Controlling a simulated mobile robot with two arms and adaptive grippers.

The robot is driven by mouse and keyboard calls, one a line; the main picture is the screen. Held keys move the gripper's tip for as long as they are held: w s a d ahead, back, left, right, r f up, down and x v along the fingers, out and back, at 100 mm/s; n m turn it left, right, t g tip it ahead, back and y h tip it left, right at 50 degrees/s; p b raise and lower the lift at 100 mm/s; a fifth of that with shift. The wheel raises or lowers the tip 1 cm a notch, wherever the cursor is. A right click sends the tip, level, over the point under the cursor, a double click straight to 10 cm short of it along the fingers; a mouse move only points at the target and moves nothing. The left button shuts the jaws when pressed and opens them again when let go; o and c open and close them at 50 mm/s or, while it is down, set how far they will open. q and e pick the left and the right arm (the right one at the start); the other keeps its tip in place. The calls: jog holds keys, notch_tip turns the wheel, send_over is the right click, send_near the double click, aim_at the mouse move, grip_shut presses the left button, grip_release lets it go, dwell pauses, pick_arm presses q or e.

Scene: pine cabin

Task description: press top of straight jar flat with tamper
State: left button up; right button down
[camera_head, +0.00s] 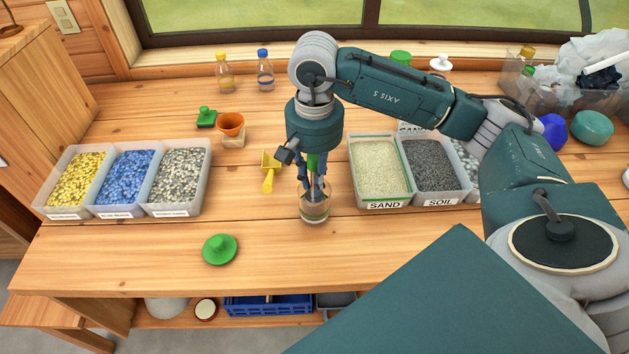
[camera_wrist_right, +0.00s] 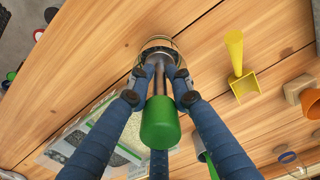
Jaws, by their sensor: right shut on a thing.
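The straight glass jar (camera_head: 314,211) stands upright near the table's front edge, with a layer of material low inside. My right gripper (camera_head: 313,188) points down over the jar and is shut on the tamper, whose green handle (camera_head: 312,163) shows between the fingers. In the right wrist view the green handle (camera_wrist_right: 160,122) is nearest the camera and its metal shaft runs down into the jar's mouth (camera_wrist_right: 158,45). The tamper's foot is hidden, so I cannot tell whether it touches the contents. My left gripper is not in view.
A yellow scoop (camera_head: 269,172) lies left of the jar. Bins of yellow, blue and mixed pebbles (camera_head: 174,212) stand left; sand (camera_head: 385,205) and soil (camera_head: 440,202) bins stand right. A green knobbed disc (camera_head: 220,249) lies front left. The table's front centre is clear.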

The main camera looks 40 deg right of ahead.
jog(key=shift+r+p, duration=1.75)
jog(key=shift+r, duration=2.1)
